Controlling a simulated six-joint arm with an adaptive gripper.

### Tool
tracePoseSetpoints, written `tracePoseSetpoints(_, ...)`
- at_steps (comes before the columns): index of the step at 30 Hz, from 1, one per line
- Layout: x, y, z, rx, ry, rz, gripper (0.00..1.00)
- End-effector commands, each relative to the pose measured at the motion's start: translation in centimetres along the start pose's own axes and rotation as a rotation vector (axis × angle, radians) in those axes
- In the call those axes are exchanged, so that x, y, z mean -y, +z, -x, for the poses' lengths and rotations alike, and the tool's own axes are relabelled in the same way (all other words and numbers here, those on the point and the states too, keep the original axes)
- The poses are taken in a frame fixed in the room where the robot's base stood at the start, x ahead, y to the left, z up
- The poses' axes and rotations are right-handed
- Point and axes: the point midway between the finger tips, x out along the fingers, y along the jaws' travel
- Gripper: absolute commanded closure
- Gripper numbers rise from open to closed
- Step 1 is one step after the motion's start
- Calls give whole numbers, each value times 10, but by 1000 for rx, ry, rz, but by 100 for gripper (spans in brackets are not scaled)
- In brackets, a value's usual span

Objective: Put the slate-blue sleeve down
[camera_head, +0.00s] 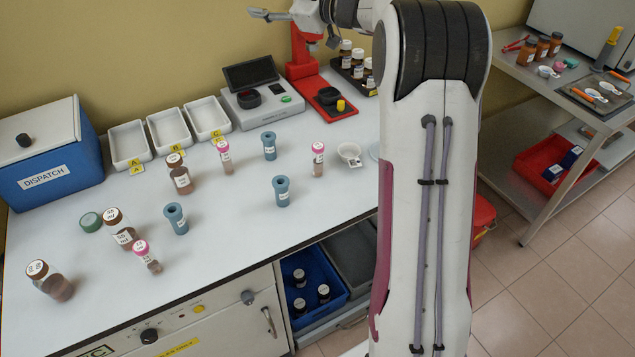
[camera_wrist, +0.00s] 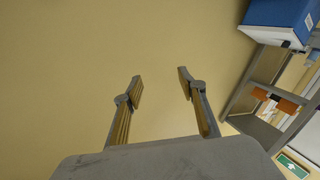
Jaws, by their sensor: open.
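Three slate-blue sleeves stand upright on the white bench: one at the back (camera_head: 269,147), one in the middle (camera_head: 281,192) and one farther left (camera_head: 176,219). The pictures do not show which one the task means. My gripper (camera_head: 268,14) is at the top of the head view, raised well above the bench and far from all three sleeves. In the wrist view my gripper (camera_wrist: 160,82) has its two fingers spread apart with nothing between them. They face a plain yellowish wall, and no sleeve shows there.
Brown bottles (camera_head: 180,174) and pink-capped vials (camera_head: 317,160) stand among the sleeves. White trays (camera_head: 127,145), a blue DISPATCH box (camera_head: 50,150), a scale (camera_head: 262,100) and a red stand (camera_head: 310,70) line the back. The front middle of the bench is clear.

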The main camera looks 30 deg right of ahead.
Motion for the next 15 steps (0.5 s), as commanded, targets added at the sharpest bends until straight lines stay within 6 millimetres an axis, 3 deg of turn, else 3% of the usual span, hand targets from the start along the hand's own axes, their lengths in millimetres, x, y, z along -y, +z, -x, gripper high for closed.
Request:
tracePoseSetpoints(1, -3, -15, 2, 3, 37, 3, 59)
tracePoseSetpoints(6, -13, -46, 14, 37, 164, -7, 59)
tracePoseSetpoints(15, -14, -84, 53, 126, 353, -60, 59)
